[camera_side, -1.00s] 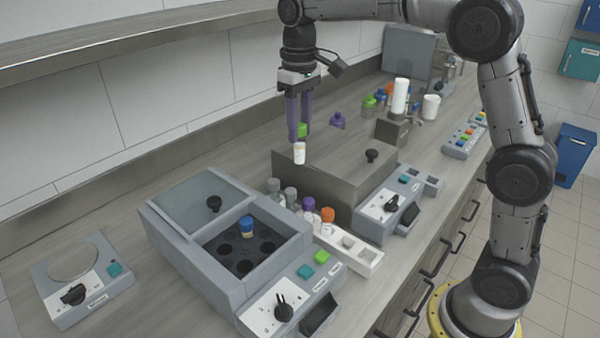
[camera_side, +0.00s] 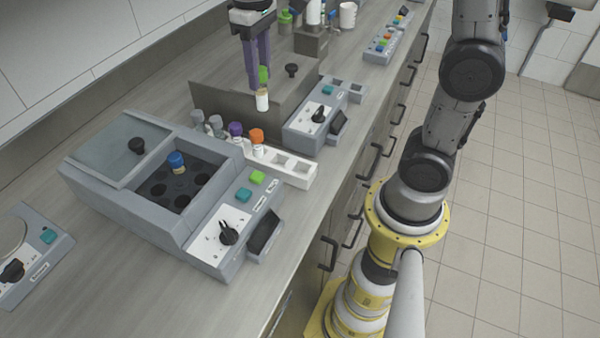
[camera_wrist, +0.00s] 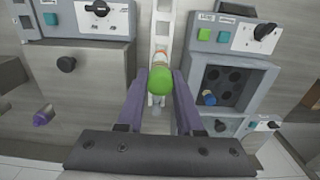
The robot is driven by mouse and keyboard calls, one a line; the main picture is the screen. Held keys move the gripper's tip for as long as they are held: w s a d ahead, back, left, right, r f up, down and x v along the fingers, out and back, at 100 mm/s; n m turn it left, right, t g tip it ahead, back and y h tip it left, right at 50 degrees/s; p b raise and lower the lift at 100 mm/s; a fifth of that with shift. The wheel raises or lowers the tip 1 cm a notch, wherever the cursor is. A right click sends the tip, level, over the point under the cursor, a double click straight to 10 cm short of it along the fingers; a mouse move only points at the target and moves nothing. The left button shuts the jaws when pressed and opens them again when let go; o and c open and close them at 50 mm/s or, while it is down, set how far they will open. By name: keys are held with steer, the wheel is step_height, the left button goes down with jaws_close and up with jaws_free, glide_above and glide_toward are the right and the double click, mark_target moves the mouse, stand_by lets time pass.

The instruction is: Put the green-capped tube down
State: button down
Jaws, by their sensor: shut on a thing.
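The green-capped tube (camera_side: 262,99) has a white body and hangs upright in the air. My gripper (camera_side: 262,80) is shut on it near the green cap, with purple fingers either side. In the wrist view the green cap (camera_wrist: 160,80) sits between my fingers (camera_wrist: 160,88) and hides the tube's body. A white rack (camera_side: 300,180) stands below, toward the front; it also shows in the wrist view (camera_wrist: 164,12). It has empty square slots at its right end. An orange-capped tube (camera_side: 257,142) and a purple-capped tube (camera_side: 236,136) stand at its left part, beside grey-capped tubes (camera_side: 216,124).
A grey centrifuge-like machine (camera_side: 120,205) with an open well holding a blue-capped tube (camera_side: 177,163) stands left of the rack. A steel box with a black knob (camera_side: 291,70) and a control unit (camera_side: 305,120) stand behind and right. Bare counter lies in front.

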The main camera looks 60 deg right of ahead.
steer(key=s+f, duration=0.3)
steer(key=s, duration=2)
steer(key=shift+w+a+f, duration=0.1)
steer(key=shift+w+f, duration=2)
steer(key=shift+w, duration=0.25)
steer(key=shift+w+a+f, duration=0.1)
steer(key=shift+w+f, duration=1.95)
steer(key=shift+w, duration=0.35)
steer(key=shift+w+f, duration=2.1)
steer(key=shift+w, duration=0.25)
steer(key=shift+f, duration=0.2)
steer(key=c, duration=0.6)
jaws_free()
steer(key=shift+o, duration=0.2)
steer(key=shift+r, duration=0.1)
